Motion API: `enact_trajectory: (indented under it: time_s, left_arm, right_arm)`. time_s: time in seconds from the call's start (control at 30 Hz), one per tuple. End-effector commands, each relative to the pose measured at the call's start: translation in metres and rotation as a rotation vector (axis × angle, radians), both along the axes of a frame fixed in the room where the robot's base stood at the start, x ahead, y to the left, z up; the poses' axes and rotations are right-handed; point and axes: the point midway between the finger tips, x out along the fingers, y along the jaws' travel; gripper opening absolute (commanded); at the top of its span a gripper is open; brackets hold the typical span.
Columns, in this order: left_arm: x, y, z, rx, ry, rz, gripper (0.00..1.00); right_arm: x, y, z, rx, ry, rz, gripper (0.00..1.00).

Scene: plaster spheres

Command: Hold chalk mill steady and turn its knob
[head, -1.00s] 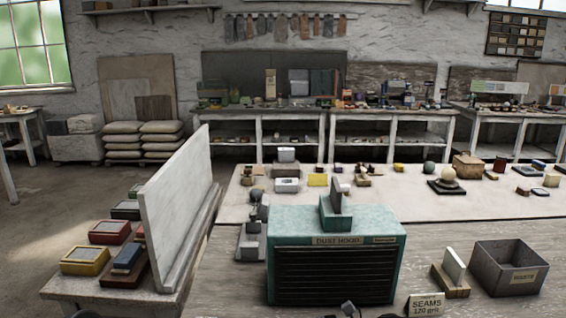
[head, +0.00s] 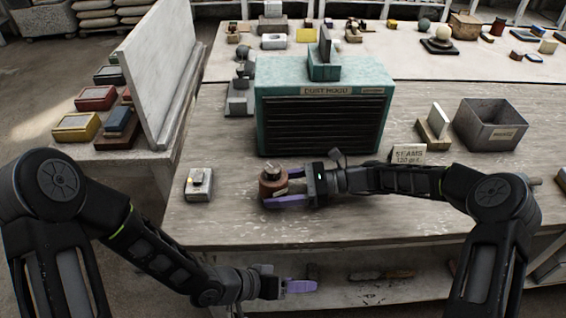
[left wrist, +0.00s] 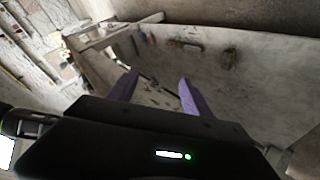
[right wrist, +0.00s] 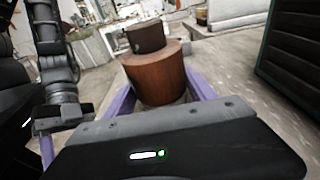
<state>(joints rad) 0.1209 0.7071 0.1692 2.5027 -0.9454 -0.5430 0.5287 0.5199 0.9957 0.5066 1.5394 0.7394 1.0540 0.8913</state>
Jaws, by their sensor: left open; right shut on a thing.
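The chalk mill (head: 268,187) is a short brown cylinder with a dark knob (head: 272,170) on top, upright near the front edge of the workbench. My right gripper (head: 280,190) is shut on the mill's body from the right. In the right wrist view the brown body (right wrist: 157,75) sits between the purple fingers, with the darker knob (right wrist: 146,37) above it. My left gripper (head: 300,286) is open and empty, in front of the bench and lower in the picture than the mill. Its two spread fingers (left wrist: 153,92) show in the left wrist view.
A teal dust hood (head: 262,110) stands behind the mill. A small pale block (head: 200,190) lies to its left. A seams sign (head: 408,154) and grey waste bin (head: 491,124) are at right.

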Motion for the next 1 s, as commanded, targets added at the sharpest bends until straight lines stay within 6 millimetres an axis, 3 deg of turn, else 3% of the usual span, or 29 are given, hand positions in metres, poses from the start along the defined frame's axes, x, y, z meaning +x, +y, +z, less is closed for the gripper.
enact_trajectory:
  time_s: [0.2,0.27,0.4,0.63,0.67,0.8,1.0]
  left_arm:
    - [-0.019,-0.036,0.070,-0.153,-0.152,-0.238,0.58]
    - [-0.006,-0.036,0.107,-0.236,-0.251,-0.255,0.58]
    - [0.036,-0.015,0.180,-0.388,-0.487,-0.178,0.58]
    - [0.073,0.040,0.284,-0.535,-0.876,-0.077,0.58]
    - [0.081,0.052,0.291,-0.528,-0.936,-0.058,0.58]
    - [0.113,0.078,0.255,-0.391,-0.999,-0.033,0.58]
    - [0.141,0.108,0.208,-0.218,-1.038,-0.034,0.58]
  right_arm:
    - [0.000,0.000,-0.001,-0.001,0.001,0.000,0.23]
    - [0.000,0.000,-0.001,-0.001,0.001,0.000,0.23]
    - [0.000,0.000,-0.001,-0.001,0.001,0.000,0.23]
    - [0.000,0.000,-0.001,-0.001,0.001,0.000,0.23]
    - [0.000,0.000,-0.001,-0.001,0.001,0.000,0.23]
    - [0.000,0.000,-0.001,-0.001,0.000,0.000,0.23]
    - [0.000,0.000,-0.001,-0.001,0.000,0.000,0.23]
